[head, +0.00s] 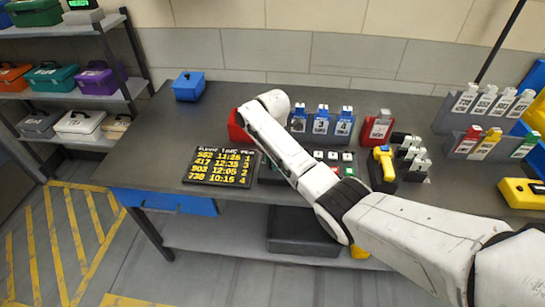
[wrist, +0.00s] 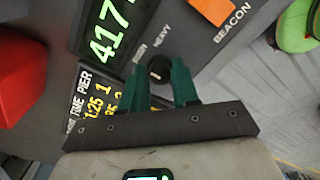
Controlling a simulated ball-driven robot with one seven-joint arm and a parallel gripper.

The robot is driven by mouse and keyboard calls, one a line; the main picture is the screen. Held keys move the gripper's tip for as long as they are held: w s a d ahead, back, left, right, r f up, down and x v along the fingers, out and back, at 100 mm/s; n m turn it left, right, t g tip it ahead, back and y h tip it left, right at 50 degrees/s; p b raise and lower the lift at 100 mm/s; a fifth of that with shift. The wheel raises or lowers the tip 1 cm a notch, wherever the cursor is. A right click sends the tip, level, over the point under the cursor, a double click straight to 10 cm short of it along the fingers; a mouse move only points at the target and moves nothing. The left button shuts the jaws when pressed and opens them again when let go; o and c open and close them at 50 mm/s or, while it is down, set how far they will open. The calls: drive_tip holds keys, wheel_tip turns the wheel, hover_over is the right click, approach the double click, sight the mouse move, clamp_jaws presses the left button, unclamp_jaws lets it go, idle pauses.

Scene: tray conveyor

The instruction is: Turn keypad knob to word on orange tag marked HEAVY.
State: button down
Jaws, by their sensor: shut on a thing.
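A small round black knob (wrist: 157,66) sits on a dark keypad panel (wrist: 190,50) in the wrist view. The word HEAVY is printed by the knob, with a second, blurred word to its left and BEACON further right. My gripper (wrist: 162,76) has its two green fingers closed on the knob's sides. The knob's pointer direction cannot be made out. A plain orange piece (wrist: 207,14) shows at the top of the panel; no writing on it is legible. In the head view my white arm hides the gripper and knob.
A green-digit display (wrist: 106,35) is left of the knob. A timetable board (head: 219,167) lies on the grey table. A red object (head: 237,127), blue blocks (head: 322,121) and a yellow handheld device (head: 384,160) stand near my arm. The table's left end is mostly clear.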

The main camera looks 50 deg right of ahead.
drive_tip(key=m+p, duration=0.1)
drive_tip(key=m, duration=0.3)
drive_tip(key=shift+r+m, duration=0.1)
drive_tip(key=shift+m, duration=0.2)
drive_tip(key=shift+m+p, duration=0.45)
drive_tip(key=shift+m, duration=1.55)
drive_tip(key=c, duration=0.8)
unclamp_jaws()
drive_tip(key=shift+c, duration=0.2)
wheel_tip(320, 180, up, 11)
drive_tip(key=shift+b, duration=0.45)
drive_tip(key=shift+f, duration=0.2)
